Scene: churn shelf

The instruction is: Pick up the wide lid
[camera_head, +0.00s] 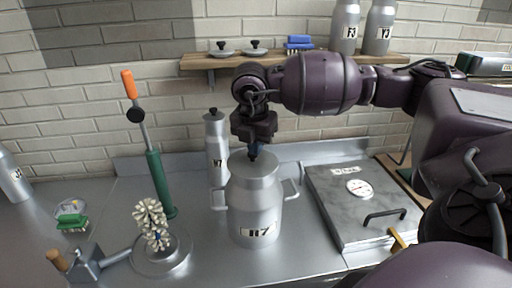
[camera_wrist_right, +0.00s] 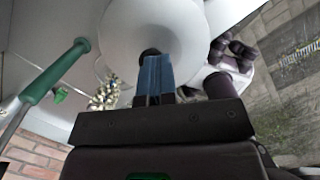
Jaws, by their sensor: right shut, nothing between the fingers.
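The wide lid (camera_head: 262,168) is a grey metal disc on top of the wide churn (camera_head: 254,205), which has two side handles and a label. My right gripper (camera_head: 253,152) points down at the lid's centre from above, its blue fingers shut and empty. In the right wrist view the lid (camera_wrist_right: 185,22) fills the upper middle, beyond the shut fingers (camera_wrist_right: 154,75). A dark knob (camera_wrist_right: 150,51) shows just at the fingertips; whether they touch it I cannot tell. In the head view the knob is hidden by the gripper. My left gripper is not in view.
A narrow churn (camera_head: 216,145) with a black-knobbed lid stands behind left. A green-handled lever tool (camera_head: 160,180) and a whisk-like brush (camera_head: 150,218) stand left. A metal box with a gauge (camera_head: 335,200) lies right. A wall shelf (camera_head: 215,62) holds two small lids and bottles.

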